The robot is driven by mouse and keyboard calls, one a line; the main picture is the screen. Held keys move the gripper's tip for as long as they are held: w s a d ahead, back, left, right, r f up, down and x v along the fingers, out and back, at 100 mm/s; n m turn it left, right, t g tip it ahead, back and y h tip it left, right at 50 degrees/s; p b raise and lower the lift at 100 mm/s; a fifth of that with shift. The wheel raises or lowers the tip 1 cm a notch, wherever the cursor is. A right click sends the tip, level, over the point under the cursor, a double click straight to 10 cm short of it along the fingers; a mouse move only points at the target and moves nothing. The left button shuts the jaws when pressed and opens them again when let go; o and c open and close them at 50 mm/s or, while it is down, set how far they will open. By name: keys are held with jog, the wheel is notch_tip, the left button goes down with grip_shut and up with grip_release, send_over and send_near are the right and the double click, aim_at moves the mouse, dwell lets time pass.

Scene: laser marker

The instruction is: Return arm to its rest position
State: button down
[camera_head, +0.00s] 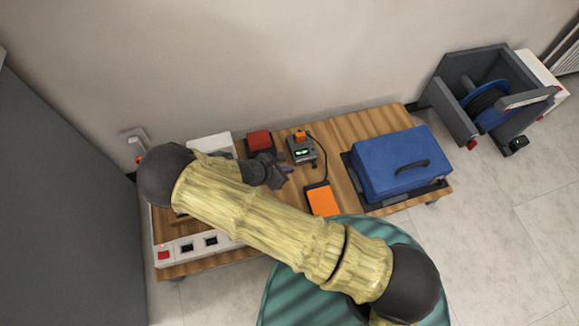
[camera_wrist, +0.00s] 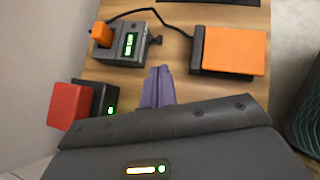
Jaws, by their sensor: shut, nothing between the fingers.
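My arm, yellowish with dark joints, reaches across the table from the lower right in the head view. My gripper (camera_head: 288,170) hangs over the table's middle, near the device with the green display. In the wrist view my gripper (camera_wrist: 158,72) shows purple fingers closed together with nothing between them. The fingertips point between the grey device (camera_wrist: 124,46) with an orange block on it and the orange-topped box (camera_wrist: 232,51). My arm hides part of the table's left side.
The wooden table (camera_head: 372,122) bears a red-topped box (camera_head: 259,142), a blue case (camera_head: 392,160) on a dark base and a white power strip (camera_head: 197,246). A grey holder with a cable reel (camera_head: 487,104) stands at the right. A grey panel (camera_head: 60,200) rises at the left.

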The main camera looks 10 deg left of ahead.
jog(key=shift+w, duration=0.15)
jog(key=s+d+r+m+g+y+p, duration=0.1)
jog(key=s+d+r+m+y+p, duration=0.15)
jog(key=d+r+m, duration=0.9)
jog(key=s+d+r+m+g+y+p, duration=0.15)
jog(key=d+r+m+p, duration=0.35)
jog(key=r, duration=1.1)
jog(key=s+d+r+m+g+y+p, duration=0.1)
jog(key=s+d+r+m+y+p, duration=0.15)
jog(key=d+r+m, duration=0.65)
notch_tip(320, 180, up, 42)
jog(key=a+m+p, duration=0.1)
jog(key=a+p, duration=0.1)
jog(key=p, duration=3.5)
jog(key=shift+w+a, duration=0.2)
jog(key=shift+a, duration=0.1)
jog(key=shift+f, duration=0.1)
